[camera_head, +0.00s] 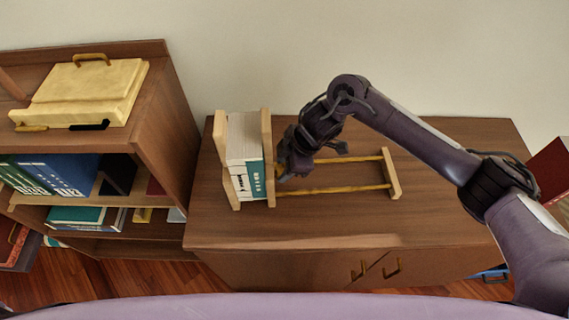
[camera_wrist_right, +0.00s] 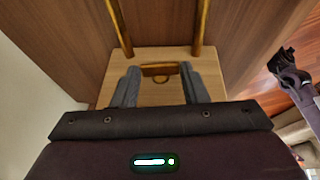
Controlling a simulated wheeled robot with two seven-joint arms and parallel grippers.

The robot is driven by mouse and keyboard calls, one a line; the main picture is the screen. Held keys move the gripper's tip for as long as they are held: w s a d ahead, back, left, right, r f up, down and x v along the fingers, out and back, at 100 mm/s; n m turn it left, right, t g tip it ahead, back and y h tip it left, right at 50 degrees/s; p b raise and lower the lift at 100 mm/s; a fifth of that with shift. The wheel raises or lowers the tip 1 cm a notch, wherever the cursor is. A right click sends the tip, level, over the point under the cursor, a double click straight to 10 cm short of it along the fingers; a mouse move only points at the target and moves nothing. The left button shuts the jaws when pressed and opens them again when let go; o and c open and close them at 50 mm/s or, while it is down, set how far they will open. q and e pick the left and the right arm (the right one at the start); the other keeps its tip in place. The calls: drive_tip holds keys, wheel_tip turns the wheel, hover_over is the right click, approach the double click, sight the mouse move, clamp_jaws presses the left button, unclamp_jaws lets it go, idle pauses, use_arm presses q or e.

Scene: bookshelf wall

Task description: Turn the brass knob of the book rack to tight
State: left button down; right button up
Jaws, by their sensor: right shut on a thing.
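The book rack stands on the wooden cabinet, with a wooden fixed end (camera_head: 390,174), a sliding wooden plate (camera_head: 267,150) and two brass rods (camera_head: 335,189). White and teal books (camera_head: 243,150) stand between the plate and the left end. My right gripper (camera_head: 281,168) is at the plate's right face. In the wrist view the brass knob (camera_wrist_right: 160,70) shows as a bar lying across between the fingertips of my right gripper (camera_wrist_right: 160,75), which is shut on it. My left gripper (camera_wrist_right: 283,62) seems to show small and dark at the wrist view's right; its jaws are unclear.
A bookshelf (camera_head: 160,110) stands left of the cabinet (camera_head: 310,225), with a cream box (camera_head: 85,90) on top and books inside. The cabinet top is bare in front of the rack. A red object (camera_head: 550,170) is at the far right.

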drive_tip(key=shift+w+r+g+p, duration=0.1)
drive_tip(key=shift+r+g+p, duration=0.05)
drive_tip(key=shift+g+p, duration=0.2)
drive_tip(key=shift+c, duration=0.3)
drive_tip(key=o, duration=1)
drive_tip(key=shift+w+d+r, duration=0.1)
drive_tip(key=shift+d+r, duration=0.05)
drive_tip(key=shift+r, duration=0.15)
drive_tip(key=v, duration=0.7)
